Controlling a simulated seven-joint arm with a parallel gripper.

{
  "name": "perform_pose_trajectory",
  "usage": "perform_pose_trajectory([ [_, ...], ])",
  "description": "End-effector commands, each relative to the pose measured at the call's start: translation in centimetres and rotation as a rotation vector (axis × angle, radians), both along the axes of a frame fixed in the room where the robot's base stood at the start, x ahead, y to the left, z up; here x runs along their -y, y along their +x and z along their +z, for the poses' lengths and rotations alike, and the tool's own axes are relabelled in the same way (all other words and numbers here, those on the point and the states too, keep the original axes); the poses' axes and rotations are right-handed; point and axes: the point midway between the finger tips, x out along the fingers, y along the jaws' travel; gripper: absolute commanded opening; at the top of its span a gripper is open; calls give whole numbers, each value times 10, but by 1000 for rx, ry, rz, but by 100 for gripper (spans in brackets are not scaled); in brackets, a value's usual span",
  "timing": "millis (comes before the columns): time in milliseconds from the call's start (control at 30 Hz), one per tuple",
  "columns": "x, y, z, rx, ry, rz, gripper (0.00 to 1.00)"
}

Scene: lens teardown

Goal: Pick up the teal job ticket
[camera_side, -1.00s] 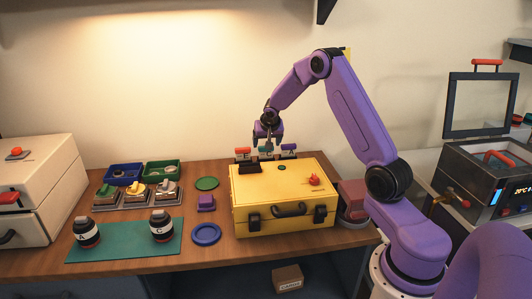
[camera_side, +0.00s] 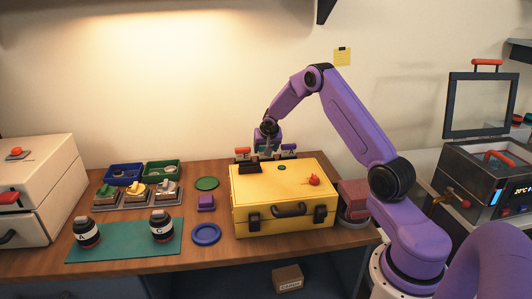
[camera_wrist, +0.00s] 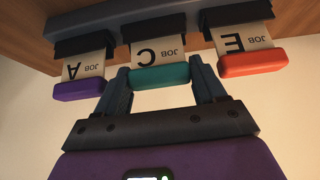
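The teal job ticket (camera_wrist: 160,77) is marked "JOB C" and has a teal grip bar below a cream card. In the wrist view it sits in the middle dark holder (camera_wrist: 158,51), between the purple ticket (camera_wrist: 79,90) marked A and the red-orange ticket (camera_wrist: 252,62) marked E. My gripper (camera_wrist: 161,73) is open, with one finger at each end of the teal bar. I cannot tell whether they touch it. In the side view my gripper (camera_side: 267,146) is low behind the yellow case and mostly hides the teal ticket.
The yellow case (camera_side: 262,213) stands just in front of the tickets, with a red knob (camera_side: 314,180) on its lid. Blue (camera_side: 124,173) and green (camera_side: 163,170) bins stand to the left. Two dark jars stand on the teal mat (camera_side: 125,242).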

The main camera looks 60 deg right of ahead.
Motion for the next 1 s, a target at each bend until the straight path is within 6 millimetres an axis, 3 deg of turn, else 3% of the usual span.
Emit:
perform_pose_trajectory([
  [533, 0, 0, 7, 2, 1, -1, 41],
  [767, -1, -1, 35, 2, 0, 0, 41],
  [1000, -14, -26, 67, 2, -1, 1, 41],
])
